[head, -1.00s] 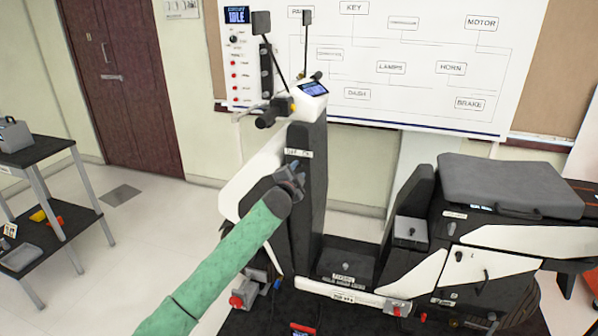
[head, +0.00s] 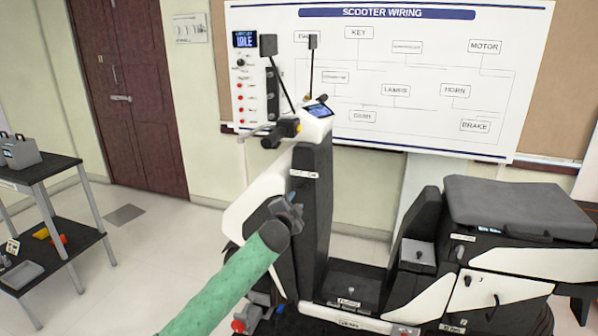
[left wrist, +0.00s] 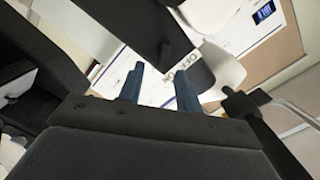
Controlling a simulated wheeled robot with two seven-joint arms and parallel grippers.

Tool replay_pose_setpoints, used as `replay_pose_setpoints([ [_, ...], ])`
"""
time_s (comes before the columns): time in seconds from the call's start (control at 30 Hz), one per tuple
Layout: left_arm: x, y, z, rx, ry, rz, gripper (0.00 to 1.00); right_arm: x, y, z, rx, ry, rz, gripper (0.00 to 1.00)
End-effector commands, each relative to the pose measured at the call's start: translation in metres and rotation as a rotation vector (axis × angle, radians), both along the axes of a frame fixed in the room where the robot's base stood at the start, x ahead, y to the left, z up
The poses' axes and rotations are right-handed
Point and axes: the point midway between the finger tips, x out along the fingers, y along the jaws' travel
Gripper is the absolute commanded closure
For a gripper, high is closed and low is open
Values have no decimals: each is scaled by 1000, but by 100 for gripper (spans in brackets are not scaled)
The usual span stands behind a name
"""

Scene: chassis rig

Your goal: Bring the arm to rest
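My left arm, in a green sleeve, comes in from the bottom left of the head view. Its dark gripper (head: 288,212) is in front of the scooter's tall black front column (head: 313,205); I cannot tell whether it touches. In the left wrist view the two blue-grey fingers (left wrist: 160,90) stand apart with nothing between them. An OFF/ON label (left wrist: 178,78) shows beyond the fingers. My right gripper is not in view.
The scooter rig has handlebars (head: 283,130), a small display, and a grey seat (head: 518,208) at right. A two-tier black cart (head: 45,168) with a toolbox (head: 20,150) stands at left. A wiring board (head: 400,85) hangs behind. The floor between cart and scooter is clear.

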Motion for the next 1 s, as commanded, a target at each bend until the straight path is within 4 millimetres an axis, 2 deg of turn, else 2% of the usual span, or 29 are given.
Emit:
replay_pose_setpoints([
  [0.07, 0, 8, -9, -22, 63, 46, 65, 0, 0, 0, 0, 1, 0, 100],
  [0.17, -8, 14, -10, -61, 137, 100, 65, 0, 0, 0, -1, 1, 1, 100],
  [0.43, -34, 41, 24, -195, 266, 223, 65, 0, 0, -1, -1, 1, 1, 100],
  [0.53, -51, 50, 24, -253, 328, 262, 65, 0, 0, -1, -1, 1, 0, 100],
  [0.77, -94, 67, -6, -351, 469, 328, 65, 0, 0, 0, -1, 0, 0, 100],
  [1.0, -151, 84, -62, -433, 633, 391, 65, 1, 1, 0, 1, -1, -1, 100],
])
